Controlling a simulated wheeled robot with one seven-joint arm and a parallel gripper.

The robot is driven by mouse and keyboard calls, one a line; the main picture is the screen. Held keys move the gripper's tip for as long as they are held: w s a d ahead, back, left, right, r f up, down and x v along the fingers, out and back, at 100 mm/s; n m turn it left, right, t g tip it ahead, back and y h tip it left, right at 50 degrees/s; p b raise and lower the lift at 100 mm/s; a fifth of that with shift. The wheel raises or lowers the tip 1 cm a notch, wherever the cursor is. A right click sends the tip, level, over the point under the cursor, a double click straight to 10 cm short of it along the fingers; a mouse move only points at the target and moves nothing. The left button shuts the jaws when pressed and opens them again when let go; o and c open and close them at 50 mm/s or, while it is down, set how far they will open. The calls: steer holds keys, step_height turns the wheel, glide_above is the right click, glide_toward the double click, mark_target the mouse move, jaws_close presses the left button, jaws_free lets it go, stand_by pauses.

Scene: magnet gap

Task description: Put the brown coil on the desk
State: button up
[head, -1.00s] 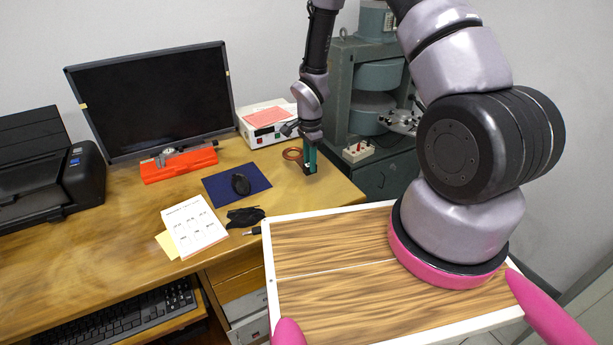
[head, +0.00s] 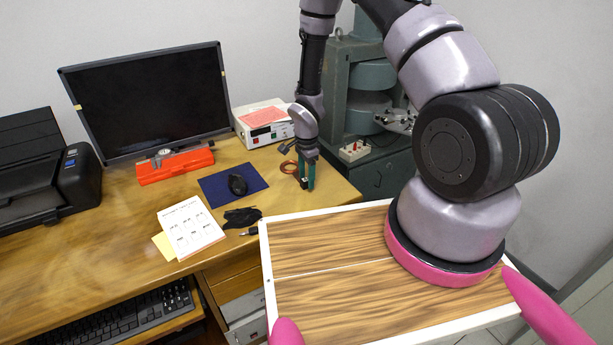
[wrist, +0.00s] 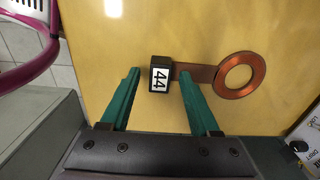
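The brown coil (head: 288,167) is a copper ring that appears to lie on the wooden desk (head: 335,190), near its right end. In the wrist view the coil (wrist: 239,75) has a flat brown handle ending in a black block (wrist: 160,75) labelled 44. My gripper (head: 306,184) is over the handle end in the head view. In the wrist view its two teal fingers (wrist: 157,76) are spread, with the block between their tips and clear space around it. The right fingertip covers part of the handle. Contact under the coil cannot be seen.
A white and red instrument box (head: 265,125) stands behind the coil. A green magnet machine (head: 370,100) stands right of the desk. Bare desk surrounds the coil.

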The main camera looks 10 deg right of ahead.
steer(key=s+d+r+n+t, duration=0.2)
steer(key=d+r, duration=0.1)
steer(key=r, duration=1.6)
steer(key=s+d+r+n+t, duration=0.1)
steer(key=s+d+r+n, duration=0.15)
steer(key=r, duration=1.75)
steer(key=s+d+r+n+t+y, duration=0.1)
steer(key=s+r+n+t, duration=0.1)
steer(key=s+r, duration=0.5)
steer(key=s+d+r+n+t+y, duration=0.1)
steer(key=s+d+r+n+t, duration=0.1)
steer(key=s+r, duration=0.5)
steer(key=s+n, duration=0.1)
steer(key=s, duration=0.2)
steer(key=shift+d+r+n, duration=0.15)
steer(key=shift+r+n, duration=0.15)
steer(key=shift+n, duration=0.05)
steer(key=shift+w, duration=0.1)
